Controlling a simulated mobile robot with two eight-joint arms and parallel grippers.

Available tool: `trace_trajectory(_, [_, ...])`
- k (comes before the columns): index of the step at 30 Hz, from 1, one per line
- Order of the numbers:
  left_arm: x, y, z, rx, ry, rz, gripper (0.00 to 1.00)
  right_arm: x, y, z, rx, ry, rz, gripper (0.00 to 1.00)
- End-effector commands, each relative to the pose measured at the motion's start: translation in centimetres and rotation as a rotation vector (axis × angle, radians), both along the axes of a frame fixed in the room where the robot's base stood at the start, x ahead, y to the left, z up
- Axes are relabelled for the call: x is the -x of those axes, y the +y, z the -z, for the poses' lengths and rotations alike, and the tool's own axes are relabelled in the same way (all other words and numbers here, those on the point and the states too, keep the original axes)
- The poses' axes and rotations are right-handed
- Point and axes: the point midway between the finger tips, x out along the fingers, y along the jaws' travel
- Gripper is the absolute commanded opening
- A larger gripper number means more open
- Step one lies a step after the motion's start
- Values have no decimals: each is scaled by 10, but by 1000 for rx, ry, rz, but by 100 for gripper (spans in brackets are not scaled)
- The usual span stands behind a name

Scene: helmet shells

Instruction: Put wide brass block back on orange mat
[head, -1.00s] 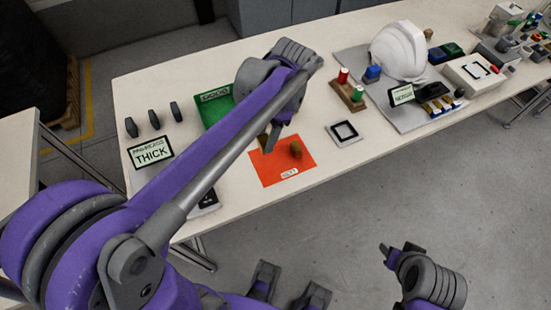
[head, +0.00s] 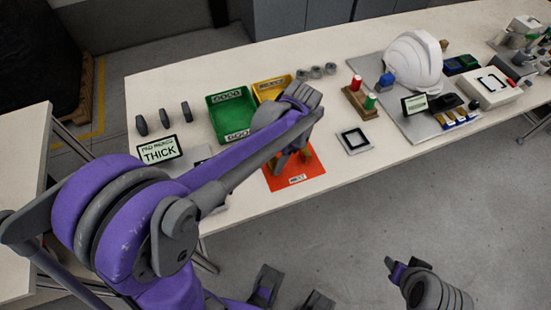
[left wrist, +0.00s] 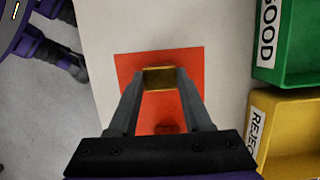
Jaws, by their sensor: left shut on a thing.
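My left gripper (left wrist: 158,84) is shut on the wide brass block (left wrist: 159,77), which sits between its fingertips over the orange mat (left wrist: 190,62). In the head view the gripper (head: 288,163) covers part of the orange mat (head: 312,180), and the block is mostly hidden there. I cannot tell whether the block touches the mat.
A green GOOD bin (head: 228,107) and a yellow reject bin (head: 272,88) stand behind the mat. A THICK sign (head: 158,151) is at left.

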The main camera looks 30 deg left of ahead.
Motion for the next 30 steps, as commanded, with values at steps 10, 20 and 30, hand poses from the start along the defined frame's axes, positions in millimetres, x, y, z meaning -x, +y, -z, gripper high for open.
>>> trace_trajectory(10, [0,0,2,0,0,0,79,0,0,1,0,0,0,50])
trace_trajectory(20, [-2,-2,-13,0,0,1,79,0,0,-3,0,-1,0,50])
trace_trajectory(30, [-17,-15,-82,0,0,1,79,-2,0,-12,0,-4,0,50])
